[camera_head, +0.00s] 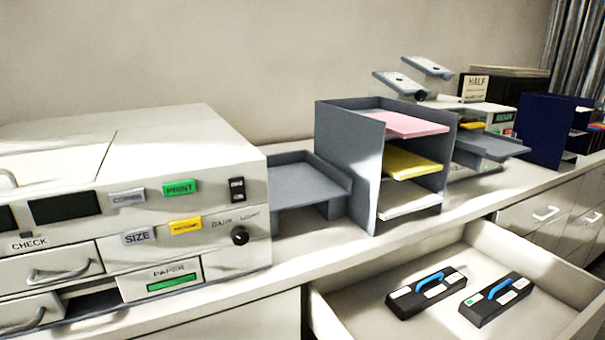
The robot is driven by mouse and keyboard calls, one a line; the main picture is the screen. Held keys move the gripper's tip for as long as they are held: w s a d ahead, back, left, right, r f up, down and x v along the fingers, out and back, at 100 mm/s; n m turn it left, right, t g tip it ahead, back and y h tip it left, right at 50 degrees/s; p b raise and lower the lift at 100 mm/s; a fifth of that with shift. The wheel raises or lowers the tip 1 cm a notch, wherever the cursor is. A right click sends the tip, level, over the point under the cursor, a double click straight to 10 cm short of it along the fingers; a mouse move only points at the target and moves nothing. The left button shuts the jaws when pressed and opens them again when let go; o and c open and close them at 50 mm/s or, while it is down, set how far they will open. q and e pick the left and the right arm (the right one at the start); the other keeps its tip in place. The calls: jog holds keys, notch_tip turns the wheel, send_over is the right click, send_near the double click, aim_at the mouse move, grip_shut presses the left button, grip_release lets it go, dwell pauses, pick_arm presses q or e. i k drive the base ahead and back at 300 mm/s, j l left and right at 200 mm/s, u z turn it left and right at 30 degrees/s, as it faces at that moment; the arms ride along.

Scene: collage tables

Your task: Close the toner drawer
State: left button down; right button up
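A large pale drawer (347,318) is pulled open from the cabinet under the counter at the lower right. Inside it lie two black cartridges with blue handles, a left one (403,304) and a right one (478,312). They look like toner cartridges; no toner label on the drawer is readable. The drawer's front runs out of the picture at the bottom right. Neither of my grippers shows in the head view.
A cream copier (220,233) with handled drawers (52,271) stands on the counter at left. A grey tray (306,185), a paper sorter (347,165) and a blue holder (540,130) stand along the wall. Closed cabinet drawers (535,222) are at right.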

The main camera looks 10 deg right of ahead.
aim_at(566, 301)
jog(key=z, duration=1.95)
